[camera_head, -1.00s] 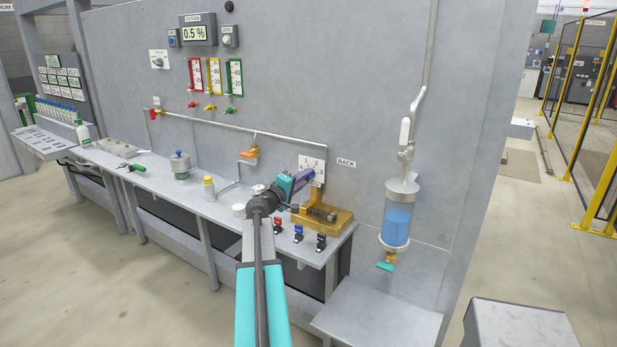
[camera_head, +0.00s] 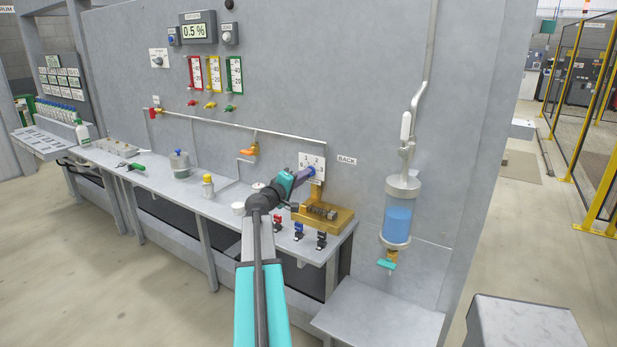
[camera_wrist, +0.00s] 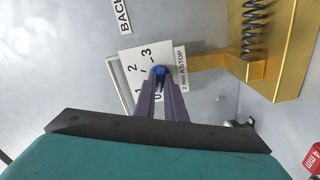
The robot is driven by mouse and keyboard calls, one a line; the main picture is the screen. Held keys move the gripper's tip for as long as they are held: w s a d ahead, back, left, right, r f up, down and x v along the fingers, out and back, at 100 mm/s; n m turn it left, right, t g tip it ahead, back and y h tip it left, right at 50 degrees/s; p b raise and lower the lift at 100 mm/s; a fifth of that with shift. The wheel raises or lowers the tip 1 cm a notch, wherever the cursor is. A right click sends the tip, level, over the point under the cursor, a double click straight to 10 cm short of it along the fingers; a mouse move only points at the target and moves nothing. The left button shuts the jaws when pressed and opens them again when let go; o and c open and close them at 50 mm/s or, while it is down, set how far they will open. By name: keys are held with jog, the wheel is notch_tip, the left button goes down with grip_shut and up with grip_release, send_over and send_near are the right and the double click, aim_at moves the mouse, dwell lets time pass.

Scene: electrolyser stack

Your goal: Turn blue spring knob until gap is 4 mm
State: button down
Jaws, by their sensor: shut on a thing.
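The blue spring knob (camera_wrist: 160,71) sits in front of a white dial plate (camera_wrist: 138,62) with numbers, partly covered by my fingers. My gripper (camera_wrist: 161,78) is shut on the knob, with its two purple-grey fingers around it. In the head view my gripper (camera_head: 308,173) reaches to the dial plate (camera_head: 315,160) on the wall. A label beside the plate in the wrist view reads roughly "2 mm A STOP". A dark coil spring (camera_wrist: 254,25) shows on the brass fixture (camera_wrist: 291,50). The gap itself cannot be made out.
Red (camera_head: 278,223), blue (camera_head: 299,231) and black (camera_head: 321,240) blocks stand along the bench front; a red piece marked "4 mm" (camera_wrist: 313,160) shows in the wrist view. A yellow-capped bottle (camera_head: 208,186) stands left of my arm. A blue-filled cylinder (camera_head: 398,215) hangs at right.

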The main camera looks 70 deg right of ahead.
jog(key=shift+m+b, duration=1.8)
jog(key=shift+b, duration=2.15)
jog(key=shift+m+b, duration=2.7)
jog(key=shift+b, duration=3.3)
jog(key=c, duration=1.7)
grip_release()
jog(key=shift+a, duration=0.1)
jog(key=shift+b+v, duration=0.8)
jog(key=shift+v, duration=2.65)
